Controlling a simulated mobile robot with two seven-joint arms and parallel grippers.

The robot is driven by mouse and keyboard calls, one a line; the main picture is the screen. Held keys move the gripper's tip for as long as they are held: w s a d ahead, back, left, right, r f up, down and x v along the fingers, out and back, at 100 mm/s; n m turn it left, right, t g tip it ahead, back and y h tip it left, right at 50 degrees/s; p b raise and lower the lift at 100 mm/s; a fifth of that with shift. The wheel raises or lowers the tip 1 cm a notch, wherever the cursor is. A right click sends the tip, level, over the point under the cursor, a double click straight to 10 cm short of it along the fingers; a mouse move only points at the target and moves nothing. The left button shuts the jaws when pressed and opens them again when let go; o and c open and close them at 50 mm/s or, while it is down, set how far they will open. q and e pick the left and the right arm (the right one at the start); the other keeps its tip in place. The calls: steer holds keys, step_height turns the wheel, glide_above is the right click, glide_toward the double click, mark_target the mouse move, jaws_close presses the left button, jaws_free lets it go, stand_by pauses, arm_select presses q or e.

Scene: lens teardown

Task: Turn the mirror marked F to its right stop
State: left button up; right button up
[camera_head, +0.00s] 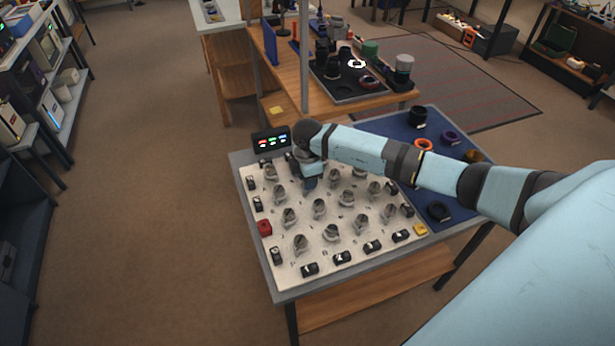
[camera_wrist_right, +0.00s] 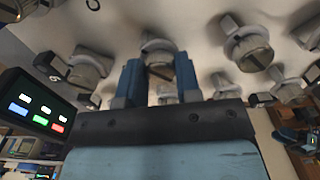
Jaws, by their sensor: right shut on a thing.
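A white board (camera_head: 278,245) on the table carries several small round mirrors on grey mounts. My right gripper (camera_head: 310,184) reaches down to the far part of the board. In the right wrist view, its two blue fingers (camera_wrist_right: 158,82) stand on either side of one mirror (camera_wrist_right: 160,57) and are shut on it. In the head view the gripper and wrist hide this mirror. I cannot read its letter, so I cannot tell whether it is F, nor how far it is turned. My left gripper is not in view.
A dark display (camera_head: 271,141) with red, green and blue lit fields stands at the board's far left corner. Neighbouring mirrors (camera_wrist_right: 90,67) stand close around the gripper. A blue mat (camera_head: 455,180) with several rings lies right.

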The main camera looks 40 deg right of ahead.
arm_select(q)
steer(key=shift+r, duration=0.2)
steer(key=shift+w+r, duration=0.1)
arm_select(e)
steer(key=o, duration=0.9)
arm_select(q)
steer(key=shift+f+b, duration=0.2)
steer(key=shift+b, duration=0.1)
arm_select(e)
step_height(320, 180, up, 14)
steer(key=shift+f, duration=0.1)
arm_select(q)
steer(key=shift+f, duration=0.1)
